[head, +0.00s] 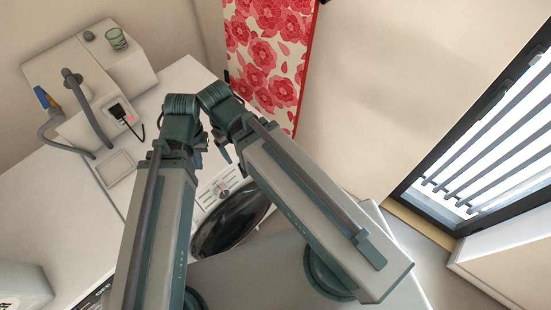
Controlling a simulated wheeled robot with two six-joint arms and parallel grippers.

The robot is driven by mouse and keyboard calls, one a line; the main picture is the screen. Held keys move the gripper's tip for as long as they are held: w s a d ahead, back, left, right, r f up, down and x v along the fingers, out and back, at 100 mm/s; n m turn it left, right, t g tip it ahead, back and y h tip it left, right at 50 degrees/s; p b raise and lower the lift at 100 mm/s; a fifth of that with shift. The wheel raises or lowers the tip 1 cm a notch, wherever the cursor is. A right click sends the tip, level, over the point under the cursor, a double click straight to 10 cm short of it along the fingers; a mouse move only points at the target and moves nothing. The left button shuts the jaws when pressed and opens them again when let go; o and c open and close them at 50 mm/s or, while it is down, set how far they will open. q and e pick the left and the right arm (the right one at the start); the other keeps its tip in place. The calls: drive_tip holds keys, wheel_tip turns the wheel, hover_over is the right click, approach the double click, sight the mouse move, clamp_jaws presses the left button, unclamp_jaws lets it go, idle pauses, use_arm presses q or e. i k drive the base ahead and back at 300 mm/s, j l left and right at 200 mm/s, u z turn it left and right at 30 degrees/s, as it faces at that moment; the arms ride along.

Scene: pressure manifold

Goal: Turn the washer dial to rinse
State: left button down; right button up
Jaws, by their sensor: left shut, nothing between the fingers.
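The washer (234,218) stands below the counter, with a large dark round door and a pale control panel. A small dial (223,191) with a brownish tint shows on the panel, close to the arm links. Its pointer and the panel's marks are too small to read. My left gripper (224,154) shows only in part between the arm links, just above the panel in the picture. It is shut and empty. I cannot tell whether it touches the panel; it looks apart from the dial. My right gripper is not in view.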

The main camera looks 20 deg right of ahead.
sight(222, 191)
drive_tip(key=l+z, duration=0.2)
drive_tip(key=i+l+u, duration=0.15)
drive_tip(key=l+u, duration=0.2)
drive_tip(key=i+l+u, duration=0.1)
drive_tip(key=l+u, duration=0.2)
drive_tip(key=i+l+u, duration=0.1)
drive_tip(key=l+u, duration=0.25)
drive_tip(key=k+u, duration=0.1)
drive_tip(key=u, duration=0.4)
